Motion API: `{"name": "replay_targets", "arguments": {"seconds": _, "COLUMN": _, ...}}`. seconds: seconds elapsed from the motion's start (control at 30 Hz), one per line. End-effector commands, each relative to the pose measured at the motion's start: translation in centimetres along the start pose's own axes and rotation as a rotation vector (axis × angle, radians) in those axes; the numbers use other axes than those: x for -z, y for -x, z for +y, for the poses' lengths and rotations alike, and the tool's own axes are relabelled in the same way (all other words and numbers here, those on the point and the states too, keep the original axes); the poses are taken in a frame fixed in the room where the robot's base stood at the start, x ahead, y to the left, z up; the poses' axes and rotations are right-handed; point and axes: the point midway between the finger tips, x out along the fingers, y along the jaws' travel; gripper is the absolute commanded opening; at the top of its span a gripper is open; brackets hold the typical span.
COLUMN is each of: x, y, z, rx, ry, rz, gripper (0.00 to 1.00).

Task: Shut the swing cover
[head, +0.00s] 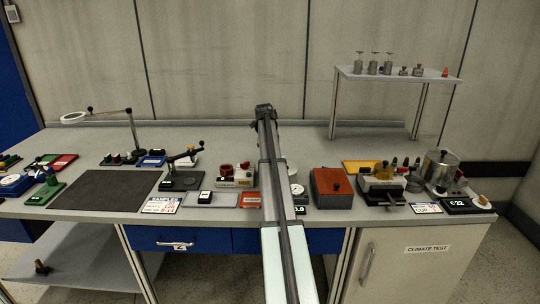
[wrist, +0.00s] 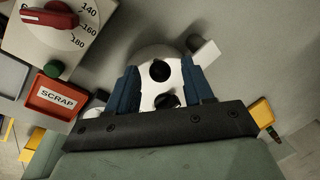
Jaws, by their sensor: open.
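In the wrist view my gripper (wrist: 161,72) is open. Its two blue fingers stand apart on either side of a white round body (wrist: 147,92) that carries two dark round parts (wrist: 158,70). I cannot tell whether the fingers touch it. In the head view the white round body (head: 297,190) shows partly behind my arm, and my gripper is not clearly seen there. I cannot tell for sure which part is the swing cover. An amber hood (head: 383,171) sits on a metal device at the right of the bench; its exact position is too small to read.
A dial box (wrist: 45,28) with a red knob and a red SCRAP tray (wrist: 52,105) lie to the left in the wrist view. The back of the bench is mostly clear.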

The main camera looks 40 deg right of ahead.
Motion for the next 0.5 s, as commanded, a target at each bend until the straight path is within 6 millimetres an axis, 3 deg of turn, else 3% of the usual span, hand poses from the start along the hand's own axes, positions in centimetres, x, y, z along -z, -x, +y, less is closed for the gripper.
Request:
{"name": "replay_targets", "arguments": {"seconds": 0.17, "x": -0.1, "y": 2.3, "z": 0.0, "rx": 0.002, "ry": 0.000, "rz": -0.001, "gripper": 0.51}}
{"name": "replay_targets", "arguments": {"seconds": 0.5, "x": -0.1, "y": 8.8, "z": -0.1, "rx": 0.002, "ry": 0.001, "rz": -0.002, "gripper": 0.51}}
